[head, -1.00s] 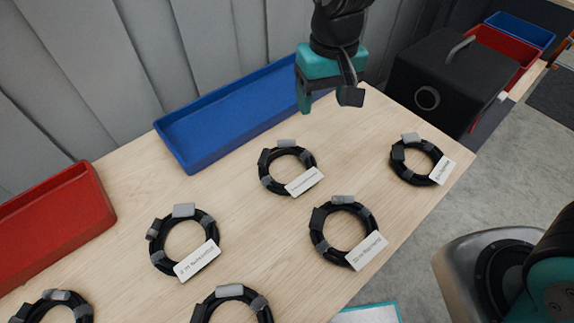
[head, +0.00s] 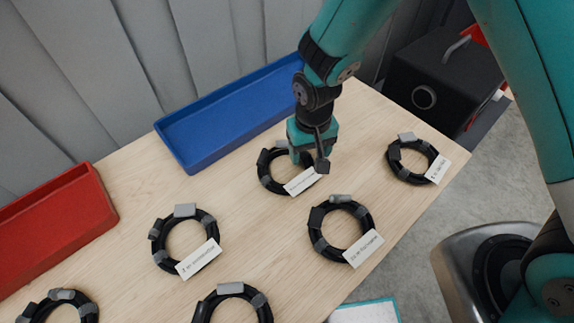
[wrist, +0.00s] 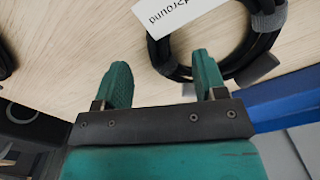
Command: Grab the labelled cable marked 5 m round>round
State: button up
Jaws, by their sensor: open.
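Several coiled black cables with white labels lie on the wooden table. In the head view my gripper (head: 308,160) is open over the back middle coil (head: 267,178), partly covering it. That coil's label (head: 303,181) is too small to read there. In the wrist view a coil (wrist: 238,60) lies just beyond the fingers of my gripper (wrist: 163,85), with nothing between them. Its label (wrist: 168,14) shows upside down and cut off, ending in "round"; the length is out of view. Other labelled coils are at the right (head: 394,160), front middle (head: 318,232) and left (head: 158,245).
A long blue tray (head: 190,163) lies along the back edge, and a red tray (head: 100,222) is at the left. A black box (head: 405,85) stands beyond the table's right end. Bare table lies between the coils.

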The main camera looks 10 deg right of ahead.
aim_at(308, 159)
notch_tip(308, 159, down, 3)
jog(key=shift+a+f, duration=0.1)
jog(key=shift+f, duration=0.1)
jog(key=shift+c, duration=0.2)
jog(key=c, duration=1.1)
